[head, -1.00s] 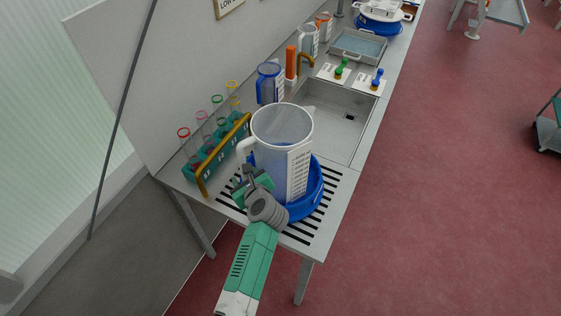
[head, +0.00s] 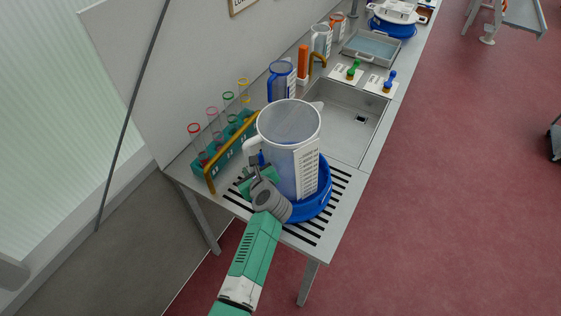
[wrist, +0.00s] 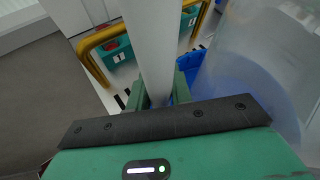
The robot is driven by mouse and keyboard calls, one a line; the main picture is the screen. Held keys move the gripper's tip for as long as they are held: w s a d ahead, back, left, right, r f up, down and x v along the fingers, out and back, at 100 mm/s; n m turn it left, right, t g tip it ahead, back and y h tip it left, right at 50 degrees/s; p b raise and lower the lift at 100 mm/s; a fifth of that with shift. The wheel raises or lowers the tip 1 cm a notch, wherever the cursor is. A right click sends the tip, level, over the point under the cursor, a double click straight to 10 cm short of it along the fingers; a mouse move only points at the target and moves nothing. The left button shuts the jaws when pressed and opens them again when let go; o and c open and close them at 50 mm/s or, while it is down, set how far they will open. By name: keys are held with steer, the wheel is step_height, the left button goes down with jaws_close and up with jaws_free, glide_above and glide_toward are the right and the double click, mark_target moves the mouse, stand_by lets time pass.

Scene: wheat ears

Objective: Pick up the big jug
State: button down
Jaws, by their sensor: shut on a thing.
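The big jug (head: 290,150) is a tall clear-white measuring jug with a printed scale label and a handle on its left side. It stands upright at or in a blue round basin (head: 322,204) on the slotted end of the bench; I cannot tell whether it touches the basin floor. My gripper (head: 261,180) is at the jug's left side, shut on its handle. In the wrist view, the pale handle (wrist: 155,45) runs between the green fingers (wrist: 160,95), and the translucent jug body (wrist: 255,70) is to the right.
A test-tube rack (head: 228,150) with a yellow frame stands close on the left. Further back are an orange bottle (head: 303,62), another jug (head: 321,40) and a tray (head: 370,47).

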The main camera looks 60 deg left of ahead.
steer(key=shift+r, duration=0.25)
step_height(320, 180, up, 10)
steer(key=p, duration=0.1)
steer(key=shift+f+p, duration=0.15)
steer(key=shift+p, duration=0.25)
stand_by(0.4)
